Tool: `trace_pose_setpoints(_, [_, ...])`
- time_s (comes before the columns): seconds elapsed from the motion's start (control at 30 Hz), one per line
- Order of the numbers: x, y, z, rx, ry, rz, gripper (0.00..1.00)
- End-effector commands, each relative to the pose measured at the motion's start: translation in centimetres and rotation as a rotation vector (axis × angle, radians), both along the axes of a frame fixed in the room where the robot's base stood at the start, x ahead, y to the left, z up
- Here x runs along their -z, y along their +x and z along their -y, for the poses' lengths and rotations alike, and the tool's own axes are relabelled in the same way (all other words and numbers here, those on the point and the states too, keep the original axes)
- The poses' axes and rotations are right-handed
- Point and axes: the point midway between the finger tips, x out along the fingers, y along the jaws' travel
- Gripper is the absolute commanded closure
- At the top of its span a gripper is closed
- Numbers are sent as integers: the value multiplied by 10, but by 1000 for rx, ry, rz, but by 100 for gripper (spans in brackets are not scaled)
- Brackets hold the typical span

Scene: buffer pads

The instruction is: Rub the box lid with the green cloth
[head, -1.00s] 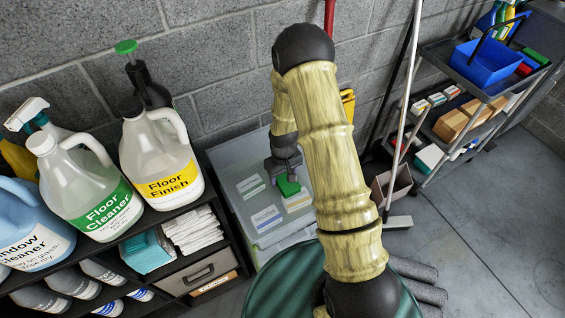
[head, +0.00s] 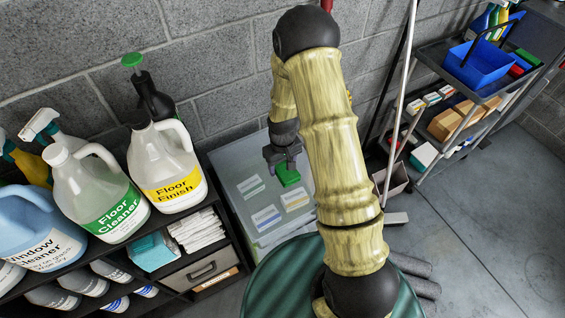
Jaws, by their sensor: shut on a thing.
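The green cloth (head: 288,175) is a small bright green block-like piece, partly hidden by my gripper. My gripper (head: 284,164) is shut on it, low over the box lid. The box lid (head: 235,163) is a pale grey, translucent top on a storage box between the black shelf and my arm. White labels with coloured bands (head: 266,217) lie on the lid, below and to the left of the cloth. The cloth looks to be at the lid's surface, but I cannot tell if it touches. My arm hides the lid's right side.
A black shelf (head: 236,240) with large jugs such as the floor finish (head: 163,165) stands close on the left. A grey block wall (head: 225,70) is behind. A cart with a blue bin (head: 487,67) stands at the right. Poles lean right of my arm.

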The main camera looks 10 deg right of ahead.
Motion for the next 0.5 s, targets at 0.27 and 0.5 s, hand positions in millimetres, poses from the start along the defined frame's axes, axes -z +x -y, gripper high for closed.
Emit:
trace_pose_setpoints(0.27, [0,0,0,0,0,0,63])
trace_pose_setpoints(0.5, [4,4,4,9,2,2,63])
